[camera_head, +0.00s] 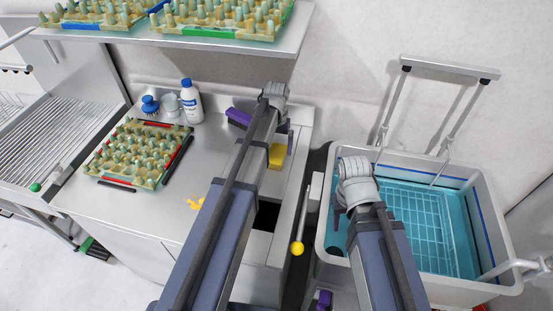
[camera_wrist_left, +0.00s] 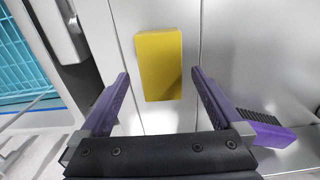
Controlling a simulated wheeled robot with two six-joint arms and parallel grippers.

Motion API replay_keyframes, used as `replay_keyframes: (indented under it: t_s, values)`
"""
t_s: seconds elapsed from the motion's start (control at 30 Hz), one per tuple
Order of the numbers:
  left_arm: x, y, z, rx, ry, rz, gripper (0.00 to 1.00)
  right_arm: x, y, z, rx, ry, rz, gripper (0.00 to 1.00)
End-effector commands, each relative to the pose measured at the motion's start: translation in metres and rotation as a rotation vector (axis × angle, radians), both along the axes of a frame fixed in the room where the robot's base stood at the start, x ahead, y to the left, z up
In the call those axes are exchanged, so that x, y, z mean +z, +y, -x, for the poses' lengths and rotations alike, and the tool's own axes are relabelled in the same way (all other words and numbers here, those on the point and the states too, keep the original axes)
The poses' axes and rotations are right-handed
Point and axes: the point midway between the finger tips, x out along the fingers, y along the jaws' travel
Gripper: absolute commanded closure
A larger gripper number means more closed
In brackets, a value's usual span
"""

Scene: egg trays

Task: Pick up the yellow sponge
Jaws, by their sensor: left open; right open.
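The yellow sponge (camera_head: 277,155) lies on the steel counter, right beside my left forearm, which may cover part of it in the head view. In the left wrist view the sponge (camera_wrist_left: 158,65) is an upright yellow block shape, seen between and beyond the fingertips. My left gripper (camera_head: 277,130) is open and points down near the sponge; its purple fingers (camera_wrist_left: 160,74) stand on either side with gaps and do not appear to touch it. One of its fingers is hidden by the arm in the head view. My right gripper (camera_head: 341,213) is open and empty over the left side of the tub.
A purple tool (camera_head: 238,117) lies left of the sponge. An egg tray (camera_head: 118,184), a white bottle (camera_head: 192,103) and a blue brush (camera_head: 150,105) stand further left. A yellow spill (camera_head: 195,203) marks the counter. A shelf (camera_head: 285,38) hangs above; a grey tub (camera_head: 460,288) stands right.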

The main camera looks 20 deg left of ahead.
Motion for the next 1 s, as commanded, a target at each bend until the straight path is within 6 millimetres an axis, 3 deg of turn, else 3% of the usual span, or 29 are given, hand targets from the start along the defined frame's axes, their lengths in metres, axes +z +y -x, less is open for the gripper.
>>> replay_keyframes:
  t_s: [0.03,0.23,0.57,1.0]
  values:
    - [-0.012,0.001,-0.001,0.0,0.0,0.0,0.0,-0.012,0.0,0.0,0.0,0.0,0.0,0.5]
    - [-0.037,0.001,-0.002,0.0,0.0,0.0,0.0,-0.037,0.0,0.0,0.0,0.0,0.0,0.5]
    - [-0.039,0.001,-0.002,0.0,0.0,0.0,0.0,-0.039,0.0,0.0,0.0,0.0,0.0,0.5]
    - [-0.039,0.001,-0.002,0.0,0.0,0.0,0.48,-0.039,0.0,0.0,0.0,0.0,0.0,0.5]
